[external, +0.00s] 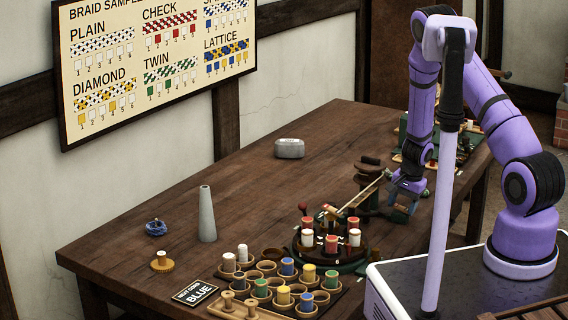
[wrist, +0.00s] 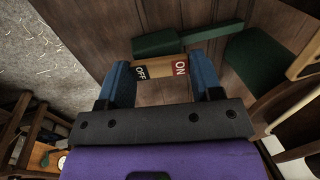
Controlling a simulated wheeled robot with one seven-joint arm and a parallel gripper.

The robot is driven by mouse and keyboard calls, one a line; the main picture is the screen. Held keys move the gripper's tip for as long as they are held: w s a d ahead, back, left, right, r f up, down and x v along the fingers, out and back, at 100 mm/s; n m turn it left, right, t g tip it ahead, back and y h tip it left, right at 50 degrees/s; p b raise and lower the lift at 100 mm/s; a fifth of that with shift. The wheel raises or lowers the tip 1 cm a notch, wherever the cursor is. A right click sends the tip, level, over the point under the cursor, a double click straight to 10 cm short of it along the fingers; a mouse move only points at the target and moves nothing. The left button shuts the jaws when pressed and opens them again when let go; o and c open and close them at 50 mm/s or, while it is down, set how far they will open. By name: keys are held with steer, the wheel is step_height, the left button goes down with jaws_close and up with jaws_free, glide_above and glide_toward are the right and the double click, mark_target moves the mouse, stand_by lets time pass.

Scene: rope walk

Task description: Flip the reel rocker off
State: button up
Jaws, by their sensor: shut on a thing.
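The reel rocker (wrist: 161,66) shows in the wrist view as a tan piece with a black OFF label at its left and a red ON label at its right. My gripper (wrist: 163,76) has one blue finger at each end of it and is shut on it. I cannot tell which end of the rocker is pressed down. In the external view my gripper (external: 402,198) is low at the right side of the table, beside the dark wooden reel stand (external: 368,178). The rocker is too small and covered to make out there.
A round braiding stand (external: 333,262) with red and white bobbins is just left of my gripper. A tray of colored bobbins (external: 262,290), a grey cone (external: 206,215) and a grey block (external: 289,148) are on the table (external: 245,180).

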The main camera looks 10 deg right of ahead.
steer(key=shift+s+d+r, duration=0.1)
stand_by(0.6)
steer(key=o, duration=0.9)
steer(key=shift+r, duration=0.2)
steer(key=r, duration=0.3)
steer(key=s+d+r, duration=0.1)
steer(key=r, duration=0.2)
steer(key=s+d+r, duration=0.1)
steer(key=r, duration=0.3)
steer(key=shift+r, duration=0.1)
steer(key=shift+a+r, duration=0.1)
